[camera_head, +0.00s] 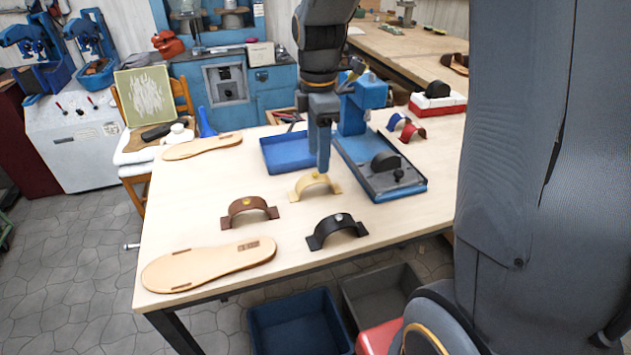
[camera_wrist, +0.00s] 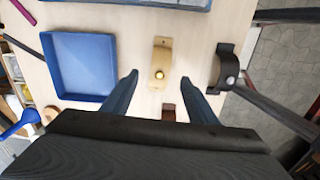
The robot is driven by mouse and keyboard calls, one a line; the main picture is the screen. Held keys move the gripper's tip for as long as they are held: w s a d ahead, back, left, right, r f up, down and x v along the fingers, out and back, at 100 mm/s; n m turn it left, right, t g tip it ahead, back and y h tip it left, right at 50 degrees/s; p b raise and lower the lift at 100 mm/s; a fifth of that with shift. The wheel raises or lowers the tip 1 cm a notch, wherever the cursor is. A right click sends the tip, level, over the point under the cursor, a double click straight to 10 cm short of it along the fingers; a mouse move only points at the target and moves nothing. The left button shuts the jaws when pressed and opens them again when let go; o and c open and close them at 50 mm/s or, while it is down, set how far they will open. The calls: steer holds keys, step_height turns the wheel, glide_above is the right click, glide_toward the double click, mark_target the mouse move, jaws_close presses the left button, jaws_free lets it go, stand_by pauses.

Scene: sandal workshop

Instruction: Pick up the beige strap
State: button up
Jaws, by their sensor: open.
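The beige strap (camera_head: 314,186) is a small arched piece with a yellowish stud, standing on the light wooden table. In the wrist view the beige strap (camera_wrist: 161,62) lies ahead of and between the two fingers. My gripper (camera_head: 323,168) is above the strap in the head view, its fingers hiding part of the area behind it. In the wrist view my gripper (camera_wrist: 158,75) is open and empty, with a finger on each side of the strap's line. I cannot tell the exact height gap.
A brown strap (camera_head: 249,211) stands left of the beige one, and a black strap (camera_head: 336,231) stands in front. A blue tray (camera_head: 284,153) and a blue press (camera_head: 378,168) are behind. A sandal sole (camera_head: 208,265) lies at the front left.

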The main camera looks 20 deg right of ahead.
mark_target(318, 177)
steer(key=shift+f+p, duration=0.95)
steer(key=shift+f, duration=3.05)
steer(key=c, duration=1.1)
steer(key=shift+r, duration=0.1)
